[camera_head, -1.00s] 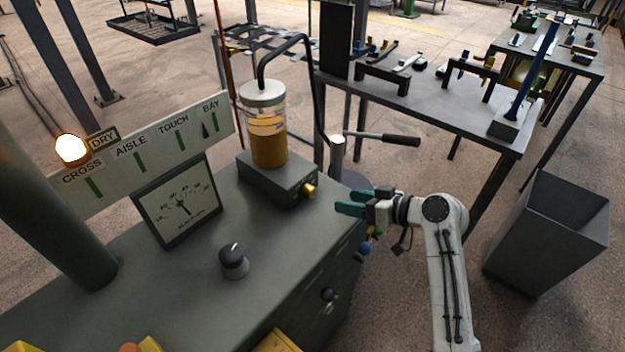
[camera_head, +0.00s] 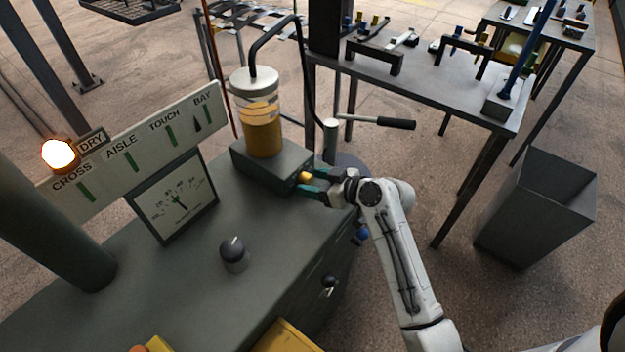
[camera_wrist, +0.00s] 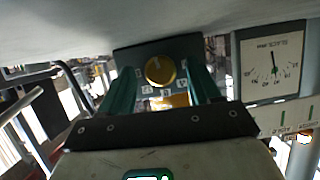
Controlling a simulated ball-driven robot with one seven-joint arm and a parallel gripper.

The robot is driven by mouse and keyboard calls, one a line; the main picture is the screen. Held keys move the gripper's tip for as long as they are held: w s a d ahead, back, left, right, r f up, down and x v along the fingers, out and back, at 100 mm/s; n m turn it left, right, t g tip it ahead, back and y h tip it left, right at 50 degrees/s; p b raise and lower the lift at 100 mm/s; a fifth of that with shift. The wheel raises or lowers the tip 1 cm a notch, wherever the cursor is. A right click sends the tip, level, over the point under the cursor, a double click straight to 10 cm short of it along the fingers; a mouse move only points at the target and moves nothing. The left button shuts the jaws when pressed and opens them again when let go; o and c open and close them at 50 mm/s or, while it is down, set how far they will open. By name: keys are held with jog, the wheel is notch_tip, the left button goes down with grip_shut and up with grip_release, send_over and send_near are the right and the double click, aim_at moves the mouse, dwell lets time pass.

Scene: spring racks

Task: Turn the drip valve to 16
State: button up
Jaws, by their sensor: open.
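The drip valve is a yellow knob (camera_wrist: 160,70) on the front face of a dark box (camera_head: 252,168). A clear cylinder of amber liquid (camera_head: 262,125) stands on that box. In the wrist view the knob faces me with marks around it, too small to read. My gripper (camera_head: 311,183) has green fingers, open, one on each side of the knob. In the wrist view the gripper (camera_wrist: 163,88) frames the knob with gaps on both sides. A dial gauge (camera_head: 175,198) stands left of the box and also shows in the wrist view (camera_wrist: 272,62); its numbers are hard to read.
A dark knob (camera_head: 234,252) stands on the bench top (camera_head: 200,290) in front of the gauge. A lever handle (camera_head: 375,121) sticks out behind my gripper. A lit lamp (camera_head: 60,155) and a labelled board (camera_head: 150,145) are at left. A grey bin (camera_head: 540,210) stands right.

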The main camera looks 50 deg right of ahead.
jog(key=shift+w+f, duration=0.15)
jog(key=shift+w, duration=0.2)
jog(key=c, duration=1)
jog(key=shift+m+y, duration=0.4)
jog(key=shift+m, duration=0.2)
jog(key=o, duration=1)
